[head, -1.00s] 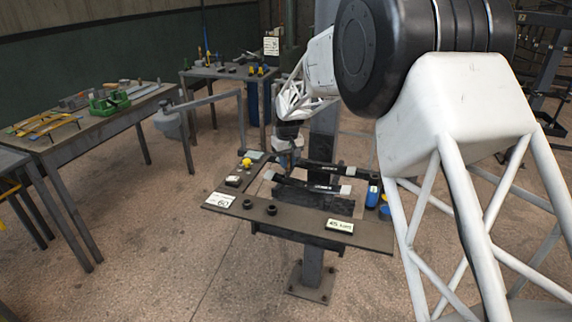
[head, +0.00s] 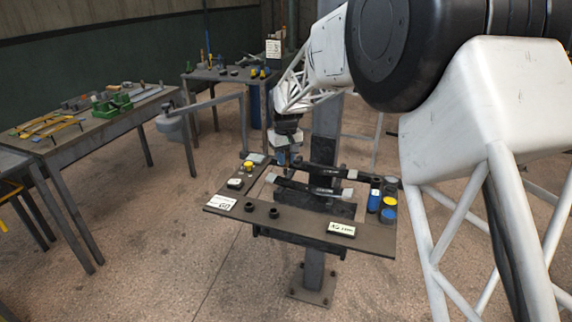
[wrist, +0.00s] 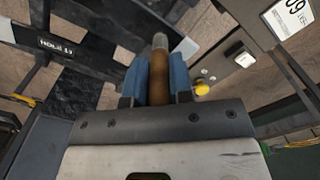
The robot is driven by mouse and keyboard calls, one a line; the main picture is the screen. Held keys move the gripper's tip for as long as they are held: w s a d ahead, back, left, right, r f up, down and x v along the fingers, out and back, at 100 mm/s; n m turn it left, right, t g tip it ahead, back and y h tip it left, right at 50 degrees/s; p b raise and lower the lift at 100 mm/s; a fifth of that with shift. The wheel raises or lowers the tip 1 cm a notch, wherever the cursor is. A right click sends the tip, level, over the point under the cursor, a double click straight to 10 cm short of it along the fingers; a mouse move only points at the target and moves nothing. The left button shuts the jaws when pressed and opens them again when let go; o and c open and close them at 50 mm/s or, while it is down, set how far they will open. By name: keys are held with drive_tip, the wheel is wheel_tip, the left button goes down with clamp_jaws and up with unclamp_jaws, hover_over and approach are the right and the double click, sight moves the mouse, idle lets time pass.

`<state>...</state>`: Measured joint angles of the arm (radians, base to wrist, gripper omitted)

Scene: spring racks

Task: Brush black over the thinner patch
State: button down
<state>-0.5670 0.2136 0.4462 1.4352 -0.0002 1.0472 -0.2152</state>
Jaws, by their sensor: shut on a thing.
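My gripper (wrist: 159,85) is shut on a brush; its brown handle (wrist: 159,82) stands between the blue fingers, with a grey ferrule (wrist: 161,42) beyond. The bristles are not clear to me. In the head view my gripper (head: 287,160) is at the back left of a dark rack board. Two black bars lie across the board: a rear one (head: 322,170) and a front one (head: 308,188), each with a white label and a pale patch near its right end. One pale patch (wrist: 123,56) shows in the wrist view. I cannot tell which patch is thinner.
A workbench (head: 90,130) stands further left.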

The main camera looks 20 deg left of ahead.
drive_tip(key=shift+r, duration=1.65)
drive_tip(key=shift+d, duration=0.1)
drive_tip(key=shift+d+f, duration=0.1)
drive_tip(key=shift+d, duration=0.5)
